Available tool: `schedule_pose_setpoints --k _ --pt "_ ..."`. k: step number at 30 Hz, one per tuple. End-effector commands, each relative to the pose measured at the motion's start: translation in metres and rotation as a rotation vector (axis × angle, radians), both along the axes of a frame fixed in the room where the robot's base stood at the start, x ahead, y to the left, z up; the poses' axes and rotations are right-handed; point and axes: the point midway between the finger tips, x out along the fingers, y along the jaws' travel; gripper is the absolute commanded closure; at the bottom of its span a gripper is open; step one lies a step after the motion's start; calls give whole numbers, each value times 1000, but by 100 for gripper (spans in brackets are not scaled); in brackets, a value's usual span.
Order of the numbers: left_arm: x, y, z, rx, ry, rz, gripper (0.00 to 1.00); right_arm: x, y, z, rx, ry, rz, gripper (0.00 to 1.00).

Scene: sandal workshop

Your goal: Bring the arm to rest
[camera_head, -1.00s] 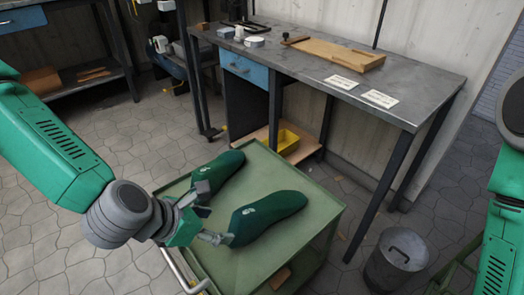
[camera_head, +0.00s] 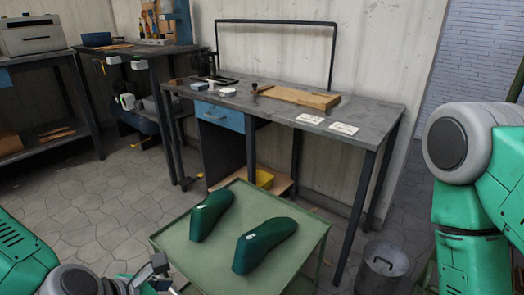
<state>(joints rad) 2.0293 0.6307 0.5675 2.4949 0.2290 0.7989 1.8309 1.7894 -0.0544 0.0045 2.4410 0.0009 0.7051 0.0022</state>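My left gripper (camera_head: 160,275) is at the bottom edge of the head view, partly cut off by the frame. Its visible fingers are spread and nothing shows between them. It is left of and below the two green shoe lasts, apart from both. One last (camera_head: 210,214) lies on the left of the green cart top (camera_head: 185,255), the other (camera_head: 264,243) to its right. My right arm (camera_head: 470,200) stands at the right edge; its gripper is out of view.
A grey workbench (camera_head: 365,118) behind the cart holds a wooden board (camera_head: 300,97), two white cards (camera_head: 310,119) and small containers. A metal bin (camera_head: 382,268) stands right of the cart. Tool benches stand at the back left. Floor left of the cart is clear.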

Motion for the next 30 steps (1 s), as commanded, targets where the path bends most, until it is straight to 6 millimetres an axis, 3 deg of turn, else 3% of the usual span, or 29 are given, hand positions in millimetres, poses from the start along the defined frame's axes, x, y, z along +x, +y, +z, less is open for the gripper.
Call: schedule_pose_setpoints --k 8,17,23,30 --pt "-17 7 -26 124 -19 -173 41 1 0 0 0 -1 0 64" --pt "-53 16 -68 373 -66 -556 41 0 0 0 0 0 0 64" --pt "-91 37 -108 596 -117 -1009 41 0 0 0 0 0 0 64" --pt "-142 82 -150 846 -218 -1775 41 0 0 0 0 0 0 64"
